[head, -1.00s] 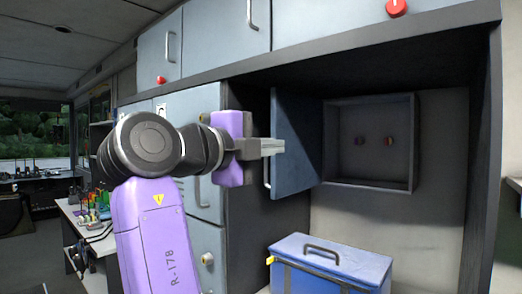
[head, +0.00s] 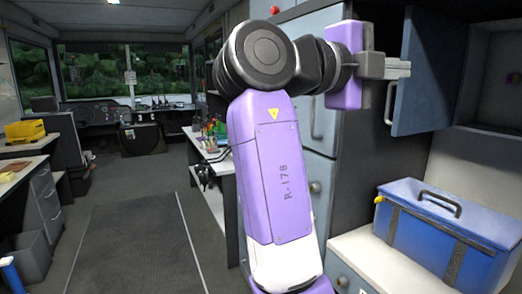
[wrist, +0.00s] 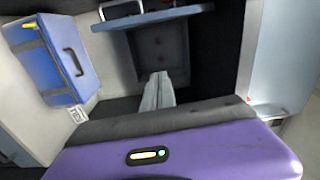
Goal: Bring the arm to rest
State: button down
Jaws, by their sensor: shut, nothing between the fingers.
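My gripper (head: 398,68) is at the upper right of the head view, with its fingers pressed together and nothing between them. My purple arm is raised and bent, with the gripper pointing right. The fingertips are close to the edge of an open grey-blue cabinet door (head: 422,75); I cannot tell whether they touch it.
A blue case (head: 445,228) with a handle sits on the white counter (head: 375,255) below the gripper. Tall grey cabinets stand behind the arm. A side desk (head: 212,185) with small items is left of the arm. The aisle floor mat (head: 135,240) is clear.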

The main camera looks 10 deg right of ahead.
jog(key=w+a+r+n+t, duration=0.2)
jog(key=w+r+n+t, duration=0.15)
jog(key=n+t, duration=0.2)
jog(key=w+a+f+n+t+y, duration=0.45)
jog(key=a+n+t, duration=0.2)
jog(key=n, duration=0.35)
jog(key=s+a+f+n+t+y, duration=0.25)
jog(key=f+n+y, duration=0.4)
jog(key=f, duration=0.45)
jog(key=s+a+f+n+t+y, duration=0.1)
jog(key=a+f+n+t+y, duration=0.3)
jog(key=f+n, duration=0.6)
jog(key=s+d+f+n+g+y+p, duration=0.25)
jog(key=s+f+g+y, duration=0.2)
jog(key=s+f, duration=1.1)
jog(key=s+d+f+m+g, duration=0.1)
jog(key=s+f, duration=0.3)
jog(key=s, duration=0.6)
jog(key=s+d+f+m+g+h, duration=0.1)
jog(key=s+d+f+g, duration=0.1)
jog(key=s, duration=0.7)
jog(key=s+d+f+m+g+h, duration=0.1)
jog(key=s+d+f, duration=0.3)
jog(key=s, duration=0.6)
jog(key=shift+s+f+g, duration=0.3)
jog(key=shift+f+g, duration=0.4)
jog(key=shift+f, duration=0.25)
jog(key=shift+w, duration=0.1)
